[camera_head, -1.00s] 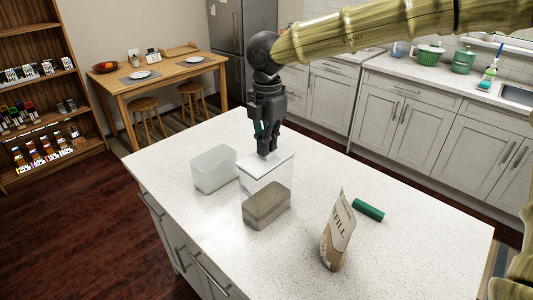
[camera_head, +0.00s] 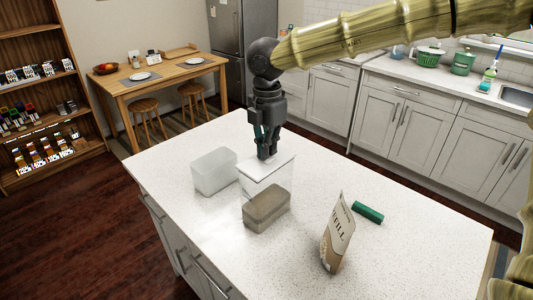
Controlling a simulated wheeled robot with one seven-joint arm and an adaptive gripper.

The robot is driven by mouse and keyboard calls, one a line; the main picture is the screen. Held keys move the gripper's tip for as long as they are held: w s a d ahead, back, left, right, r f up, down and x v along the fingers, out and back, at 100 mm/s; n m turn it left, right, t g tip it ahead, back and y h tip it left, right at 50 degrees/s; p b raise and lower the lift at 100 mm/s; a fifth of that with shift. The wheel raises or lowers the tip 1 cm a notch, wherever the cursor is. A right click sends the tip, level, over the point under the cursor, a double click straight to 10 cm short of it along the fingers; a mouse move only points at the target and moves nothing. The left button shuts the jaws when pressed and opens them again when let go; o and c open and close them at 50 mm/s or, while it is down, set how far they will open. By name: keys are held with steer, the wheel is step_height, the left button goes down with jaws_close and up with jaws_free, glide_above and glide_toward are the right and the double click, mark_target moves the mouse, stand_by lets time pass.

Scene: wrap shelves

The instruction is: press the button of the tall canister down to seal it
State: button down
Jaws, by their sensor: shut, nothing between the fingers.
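The tall canister (camera_head: 262,183) is a clear box with a white lid (camera_head: 281,169), standing upright on the island counter. My gripper (camera_head: 265,156) is shut and empty, pointing down over the middle of the lid. Its fingertips are at or just above the lid. I cannot tell whether they touch it. The button is hidden behind the fingers, so its height does not show. A grey-brown block (camera_head: 267,210) covers the lower front of the canister.
A white, empty-looking open container (camera_head: 214,173) stands left of the canister. A refill pouch (camera_head: 338,236) and a green cylinder (camera_head: 367,212) are to the right. The counter (camera_head: 420,245) is clear at the right and front.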

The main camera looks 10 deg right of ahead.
steer(key=shift+r+p, duration=2.65)
steer(key=shift+r, duration=0.6)
